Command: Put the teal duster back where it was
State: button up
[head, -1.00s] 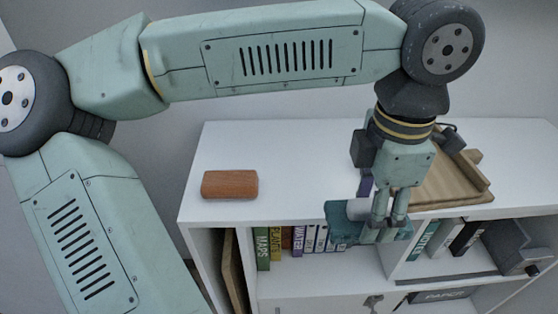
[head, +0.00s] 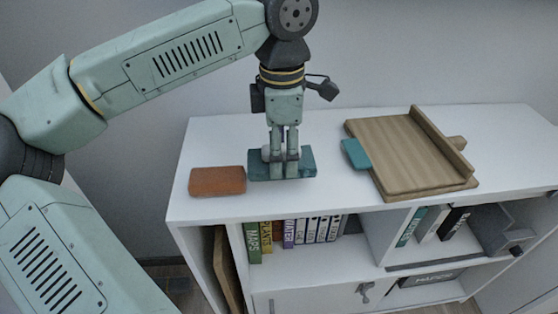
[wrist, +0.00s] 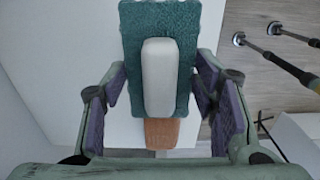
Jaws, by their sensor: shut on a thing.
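The teal duster (head: 304,162) has a pale handle, which shows clearly in the wrist view (wrist: 158,75). My gripper (head: 283,170) is shut on it, with fingers on both sides of the handle. In the head view the duster is over the left part of the white desk top (head: 330,203), right of a brown block (head: 217,182). I cannot tell whether it touches the desk. In the wrist view the brown block (wrist: 162,133) shows just below the duster. My fingers hide part of the duster in the head view.
A wooden board (head: 410,155) with a raised edge lies at the right of the top. A small teal piece (head: 355,154) is at its left edge. Below are shelves with several books (head: 300,230) and a grey box (head: 497,230). The top's front middle is clear.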

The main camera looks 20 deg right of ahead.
jog(key=shift+w+a+f+b, duration=0.15)
jog(key=shift+f+b, duration=0.45)
jog(key=shift+f, duration=0.3)
jog(key=shift+w+f+b, duration=0.15)
jog(key=shift+f+b, duration=0.45)
jog(key=shift+f, duration=0.3)
jog(key=shift+f, duration=0.3)
jog(key=o, duration=1.1)
jog(key=shift+r, duration=0.1)
notch_tip(320, 180, up, 12)
jog(key=shift+r, duration=0.2)
